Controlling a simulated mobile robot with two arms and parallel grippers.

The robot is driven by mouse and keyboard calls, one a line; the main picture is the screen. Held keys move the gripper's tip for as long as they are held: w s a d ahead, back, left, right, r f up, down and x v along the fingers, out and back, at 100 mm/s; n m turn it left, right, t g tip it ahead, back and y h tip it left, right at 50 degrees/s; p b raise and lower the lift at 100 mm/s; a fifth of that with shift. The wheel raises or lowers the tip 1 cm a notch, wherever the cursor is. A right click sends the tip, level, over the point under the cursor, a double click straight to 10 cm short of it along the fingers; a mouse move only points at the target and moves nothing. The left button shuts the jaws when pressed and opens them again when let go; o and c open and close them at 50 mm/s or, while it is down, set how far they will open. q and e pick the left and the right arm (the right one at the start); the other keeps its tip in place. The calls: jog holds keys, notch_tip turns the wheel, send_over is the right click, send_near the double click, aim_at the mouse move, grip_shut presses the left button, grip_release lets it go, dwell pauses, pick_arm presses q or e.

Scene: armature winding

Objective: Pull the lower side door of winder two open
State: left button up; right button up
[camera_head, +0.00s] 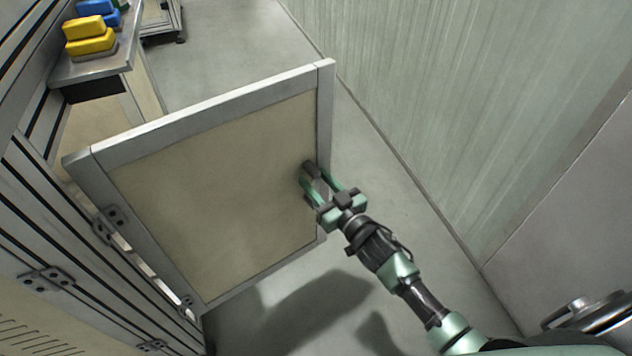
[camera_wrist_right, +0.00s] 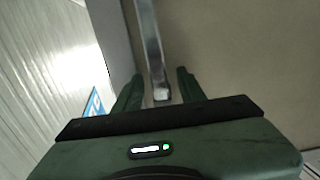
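The lower side door (camera_head: 215,185) is a beige panel in a grey metal frame. It stands swung out from the machine on its left, with hinges (camera_head: 110,220) at the left side. A small dark handle (camera_head: 311,168) sits near its free right edge. My right gripper (camera_head: 318,183) is at this handle with its fingers apart. In the right wrist view, a metal handle bar (camera_wrist_right: 152,45) runs down between the two open fingers (camera_wrist_right: 160,88), with visible gaps beside it. My left gripper is not in view.
The machine's slotted frame (camera_head: 60,210) runs along the left. Yellow and blue blocks (camera_head: 88,38) rest on a metal shelf (camera_head: 105,65) at top left. A pale ribbed wall (camera_head: 450,100) bounds the right.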

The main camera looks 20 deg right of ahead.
jog(key=shift+c, duration=0.3)
grip_shut()
dwell(1.2)
